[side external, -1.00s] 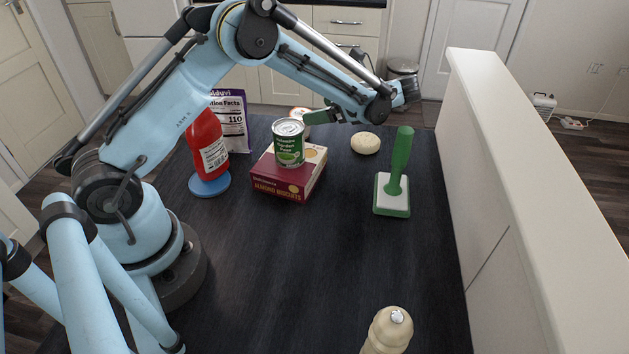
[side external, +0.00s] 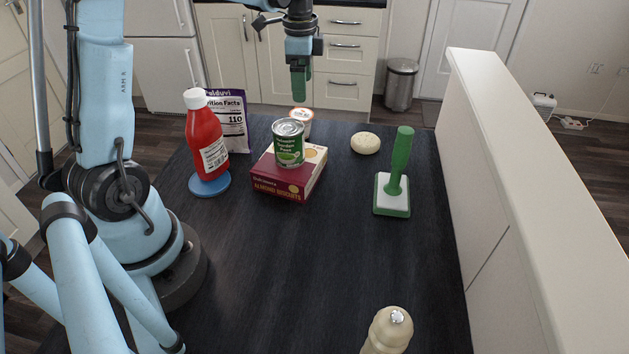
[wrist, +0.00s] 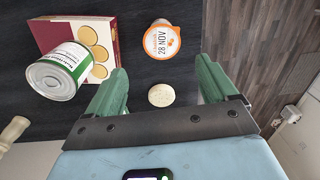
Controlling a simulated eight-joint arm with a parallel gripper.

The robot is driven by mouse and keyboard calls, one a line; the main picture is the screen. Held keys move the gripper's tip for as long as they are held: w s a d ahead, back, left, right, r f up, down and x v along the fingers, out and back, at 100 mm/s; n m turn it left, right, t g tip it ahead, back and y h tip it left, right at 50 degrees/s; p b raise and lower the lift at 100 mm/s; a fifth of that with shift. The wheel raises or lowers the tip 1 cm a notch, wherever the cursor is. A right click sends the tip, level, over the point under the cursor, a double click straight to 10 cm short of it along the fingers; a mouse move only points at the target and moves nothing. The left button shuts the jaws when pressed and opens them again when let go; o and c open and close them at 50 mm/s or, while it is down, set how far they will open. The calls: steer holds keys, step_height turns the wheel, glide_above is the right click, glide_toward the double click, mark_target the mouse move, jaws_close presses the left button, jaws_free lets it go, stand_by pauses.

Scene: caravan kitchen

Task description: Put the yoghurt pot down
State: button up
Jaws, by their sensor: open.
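The yoghurt pot (side external: 301,116) stands on the dark worktop behind the can, partly hidden by it in the side view. In the wrist view the yoghurt pot (wrist: 162,40) shows its orange-rimmed lid printed "28 NOV". My gripper (side external: 301,84) points down above the back of the worktop, clear of the pot. In the wrist view its green fingers (wrist: 160,90) are apart with nothing held between them, and the pot lies beyond the fingertips.
A can of peas (side external: 289,143) stands on a red biscuit box (side external: 290,180). A ketchup bottle (side external: 207,140) stands on a blue coaster (side external: 220,186) at left, before a nutrition-label bag (side external: 232,120). A round pale bun (side external: 365,143), green-handled brush (side external: 398,180) and pepper mill (side external: 388,330) stand rightward. The front middle is clear.

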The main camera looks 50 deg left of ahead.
glide_above(302, 114)
steer(key=f, duration=0.4)
steer(key=shift+d+f, duration=0.2)
steer(key=shift+d, duration=0.15)
steer(key=shift+a+f, duration=0.2)
steer(key=shift+f, duration=1.15)
steer(key=shift+a+f, duration=0.15)
steer(key=shift+f, duration=1.2)
steer(key=c, duration=1.2)
steer(key=shift+r, duration=0.1)
